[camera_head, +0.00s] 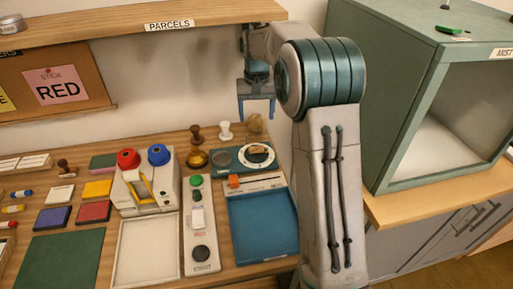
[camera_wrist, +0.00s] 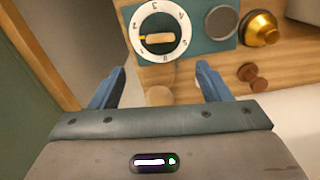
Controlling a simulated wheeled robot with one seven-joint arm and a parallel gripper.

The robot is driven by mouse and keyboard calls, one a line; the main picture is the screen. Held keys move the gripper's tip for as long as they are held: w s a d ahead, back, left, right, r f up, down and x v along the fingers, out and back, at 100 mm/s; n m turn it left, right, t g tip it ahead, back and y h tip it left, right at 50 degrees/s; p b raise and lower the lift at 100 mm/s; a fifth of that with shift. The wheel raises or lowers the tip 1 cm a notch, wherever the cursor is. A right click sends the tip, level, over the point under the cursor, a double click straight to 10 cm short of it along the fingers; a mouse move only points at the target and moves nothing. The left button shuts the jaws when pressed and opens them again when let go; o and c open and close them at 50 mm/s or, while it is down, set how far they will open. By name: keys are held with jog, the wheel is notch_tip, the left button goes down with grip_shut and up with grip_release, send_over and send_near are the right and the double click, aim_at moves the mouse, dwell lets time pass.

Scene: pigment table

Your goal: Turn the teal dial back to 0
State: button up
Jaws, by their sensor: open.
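The dial (camera_head: 258,155) is a white numbered disc with a tan bar knob, set on a teal plate (camera_head: 222,169) near the back of the table. My gripper (camera_head: 256,110) is open and empty, raised above and behind the dial. Its blue fingertips (camera_wrist: 160,72) are apart from the dial in the wrist view.
A tan lump (camera_head: 254,124) stands behind the dial; a white stamp (camera_head: 226,131) and a brown stamp (camera_head: 196,134) are to its left. A blue tray (camera_head: 265,225) lies in front. A green cabinet (camera_head: 400,100) stands right.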

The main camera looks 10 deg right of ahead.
aim_at(256, 150)
notch_tip(256, 150, down, 14)
jog(key=shift+w+f, duration=0.1)
jog(key=shift+w, duration=0.05)
dwell(0.4)
jog(key=c, duration=1)
